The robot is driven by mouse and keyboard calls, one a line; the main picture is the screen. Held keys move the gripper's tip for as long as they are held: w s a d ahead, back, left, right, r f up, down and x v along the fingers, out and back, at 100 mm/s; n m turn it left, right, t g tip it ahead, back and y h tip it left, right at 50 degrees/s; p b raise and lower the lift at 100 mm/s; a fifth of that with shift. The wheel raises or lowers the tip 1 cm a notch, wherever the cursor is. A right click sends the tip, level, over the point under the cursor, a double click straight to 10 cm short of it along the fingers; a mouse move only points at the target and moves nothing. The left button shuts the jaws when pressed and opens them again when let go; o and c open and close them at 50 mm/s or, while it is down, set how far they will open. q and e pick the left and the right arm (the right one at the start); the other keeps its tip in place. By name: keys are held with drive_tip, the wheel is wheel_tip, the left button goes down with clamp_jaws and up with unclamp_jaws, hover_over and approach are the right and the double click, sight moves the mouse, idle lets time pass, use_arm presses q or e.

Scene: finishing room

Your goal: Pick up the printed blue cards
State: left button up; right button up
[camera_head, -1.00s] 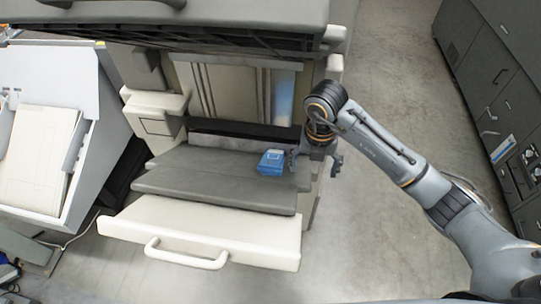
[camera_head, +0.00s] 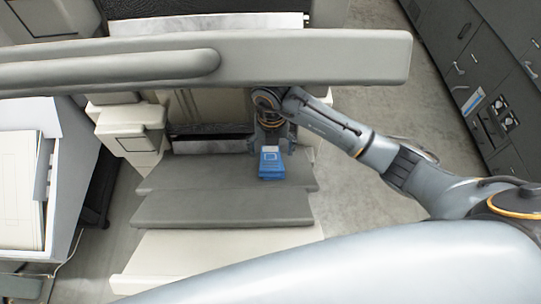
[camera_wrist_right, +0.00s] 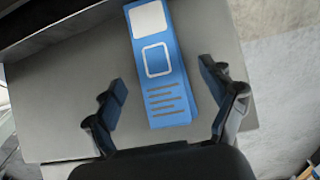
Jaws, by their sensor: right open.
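The printed blue cards (camera_head: 271,168) lie as a small stack on the grey shelf (camera_head: 220,205) of the machine, near its right end. In the right wrist view, the stack (camera_wrist_right: 160,62) shows a white panel, a white-outlined square and several printed lines. My right gripper (camera_head: 271,146) is open at the back edge of the stack. In the right wrist view, its two fingers (camera_wrist_right: 164,84) are apart, one on each side of the stack, with a gap visible on both sides. I cannot tell their height above the shelf. My left gripper is not in view.
A grey cover with a long handle (camera_head: 110,70) overhangs the shelf. A cream drawer (camera_head: 220,248) juts out below. A white stand with paper (camera_head: 20,190) is at left, and dark cabinets (camera_head: 480,70) at right. The floor between machine and cabinets is clear.

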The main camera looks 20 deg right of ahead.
sight(271, 158)
wheel_tip(271, 158, down, 3)
drive_tip(key=shift+s+a+r, duration=0.1)
drive_tip(key=c, duration=1.4)
use_arm(q)
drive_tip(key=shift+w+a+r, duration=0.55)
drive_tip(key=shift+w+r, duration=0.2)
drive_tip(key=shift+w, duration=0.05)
drive_tip(key=shift+p, duration=0.3)
